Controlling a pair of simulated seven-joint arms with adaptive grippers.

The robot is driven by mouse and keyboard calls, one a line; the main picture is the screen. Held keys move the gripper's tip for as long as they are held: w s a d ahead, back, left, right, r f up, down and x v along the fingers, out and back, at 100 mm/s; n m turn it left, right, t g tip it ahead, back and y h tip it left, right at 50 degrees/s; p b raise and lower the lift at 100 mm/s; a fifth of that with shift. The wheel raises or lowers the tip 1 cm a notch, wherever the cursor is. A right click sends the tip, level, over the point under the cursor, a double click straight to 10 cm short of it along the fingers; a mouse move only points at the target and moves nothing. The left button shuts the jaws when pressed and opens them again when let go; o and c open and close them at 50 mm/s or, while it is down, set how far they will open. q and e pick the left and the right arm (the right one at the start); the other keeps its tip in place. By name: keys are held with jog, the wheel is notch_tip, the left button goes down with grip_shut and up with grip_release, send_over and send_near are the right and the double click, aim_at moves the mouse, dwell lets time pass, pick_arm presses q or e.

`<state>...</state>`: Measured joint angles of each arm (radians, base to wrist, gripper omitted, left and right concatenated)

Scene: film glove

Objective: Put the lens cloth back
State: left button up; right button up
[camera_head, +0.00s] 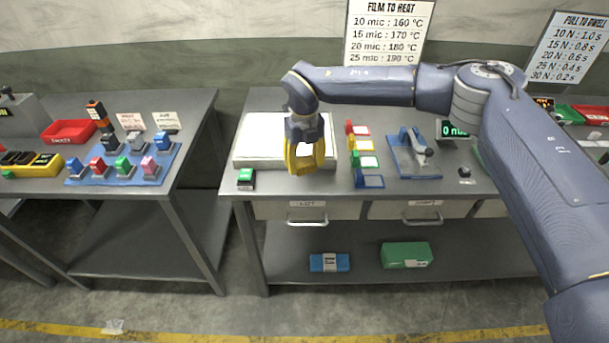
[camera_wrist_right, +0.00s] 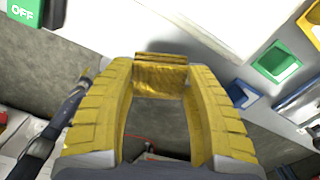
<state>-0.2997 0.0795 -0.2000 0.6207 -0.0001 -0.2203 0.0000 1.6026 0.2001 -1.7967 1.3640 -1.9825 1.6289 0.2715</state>
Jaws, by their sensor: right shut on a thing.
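My right gripper (camera_head: 305,160) points down over the front edge of the white slab (camera_head: 262,132) on the middle table. In the right wrist view its yellow fingers (camera_wrist_right: 160,78) are shut on a small, flat, yellow textured piece (camera_wrist_right: 160,72), which looks like the lens cloth. The piece spans the gap between the fingertips. In the head view the fingers hide it, and I cannot tell whether it touches anything below. My left gripper is not in view.
A green OFF switch box (camera_head: 246,178) stands left of the gripper. Coloured frames (camera_head: 366,161) and a blue board with a tool (camera_head: 414,155) are to the right. Two labelled drawers (camera_head: 308,211) are below the tabletop. A left table holds a red tray (camera_head: 69,132).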

aim_at(305, 183)
jog(key=shift+f, duration=2.55)
jog(key=shift+f, duration=0.2)
jog(key=o, duration=1.1)
jog(key=shift+c, duration=0.2)
notch_tip(305, 183, up, 12)
jog(key=shift+r, duration=0.2)
